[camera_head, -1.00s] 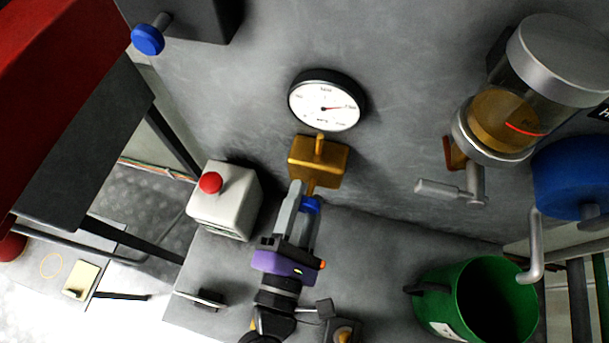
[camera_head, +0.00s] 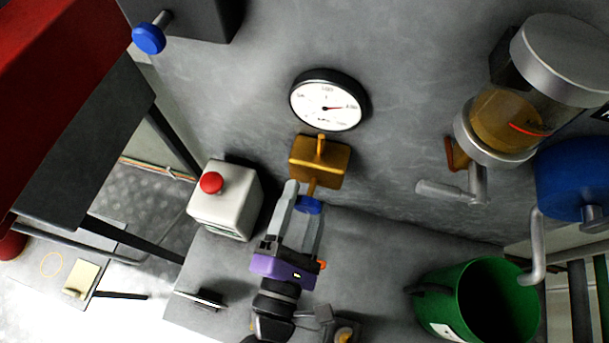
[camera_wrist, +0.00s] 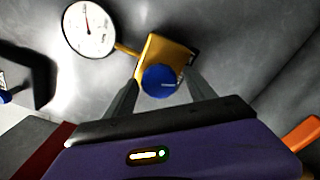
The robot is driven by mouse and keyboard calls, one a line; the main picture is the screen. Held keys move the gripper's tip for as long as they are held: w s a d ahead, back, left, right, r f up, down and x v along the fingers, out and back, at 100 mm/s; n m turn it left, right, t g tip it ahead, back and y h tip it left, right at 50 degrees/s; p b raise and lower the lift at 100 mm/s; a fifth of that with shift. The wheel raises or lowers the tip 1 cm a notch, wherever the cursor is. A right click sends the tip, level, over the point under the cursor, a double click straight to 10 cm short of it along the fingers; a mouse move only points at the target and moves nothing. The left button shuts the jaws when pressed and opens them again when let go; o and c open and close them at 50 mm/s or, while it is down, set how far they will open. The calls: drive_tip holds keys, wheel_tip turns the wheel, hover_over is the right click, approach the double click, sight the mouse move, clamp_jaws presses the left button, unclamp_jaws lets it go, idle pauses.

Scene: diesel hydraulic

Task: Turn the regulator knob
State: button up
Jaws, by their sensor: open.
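The regulator is a brass block (camera_head: 319,161) on the grey wall, with a round white dial gauge (camera_head: 328,102) above it. Its blue knob (camera_head: 308,205) sits at the lower end of a short brass stem. In the wrist view the blue knob (camera_wrist: 160,81) faces the camera in front of the brass block (camera_wrist: 166,52). My gripper (camera_head: 305,200) is open, with its fingers reaching up to the knob. In the wrist view one finger of my gripper (camera_wrist: 160,88) is on each side of the knob, with a visible gap at least on the right.
A white box with a red button (camera_head: 211,183) stands just left of my gripper. A green bucket (camera_head: 440,285) is at the lower right. A glass cylinder with amber fluid (camera_head: 505,118) and a handle (camera_head: 448,190) hang on the wall at right.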

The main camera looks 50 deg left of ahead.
sight(303, 210)
drive_tip(key=b+v, duration=0.2)
drive_tip(key=v, duration=0.4)
drive_tip(key=shift+s+f+b, duration=0.2)
drive_tip(key=shift+b, duration=0.1)
drive_tip(key=shift+s+d+r, duration=0.15)
drive_tip(key=shift+s+d, duration=0.1)
drive_tip(key=shift+s, duration=0.1)
